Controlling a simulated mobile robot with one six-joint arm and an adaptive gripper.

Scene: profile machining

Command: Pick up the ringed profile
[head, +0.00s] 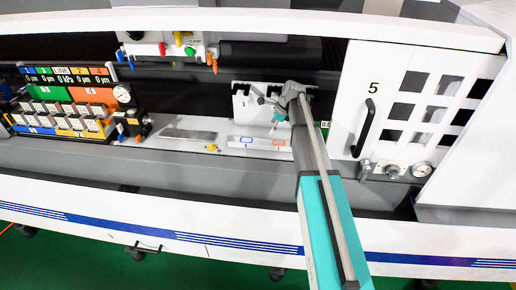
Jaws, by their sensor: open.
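My arm reaches up from the bottom right into the machine bay, and my gripper (271,108) is at its end. The gripper is open, in front of the white upright plate (241,103) marked 1. It is small in the picture, and I see nothing clearly held between its fingers. I cannot make out a profile with a ring around it. A profile may be hidden behind my gripper and wrist. A flat grey piece (188,135) lies on the ledge to the left, apart from the gripper.
Below the gripper is a white plate with a blue outlined box (241,141) and an orange one. A white door (368,100) marked 5 with a black handle stands right of my arm. A control panel (68,100) is at the left. A white front rail (150,230) runs across.

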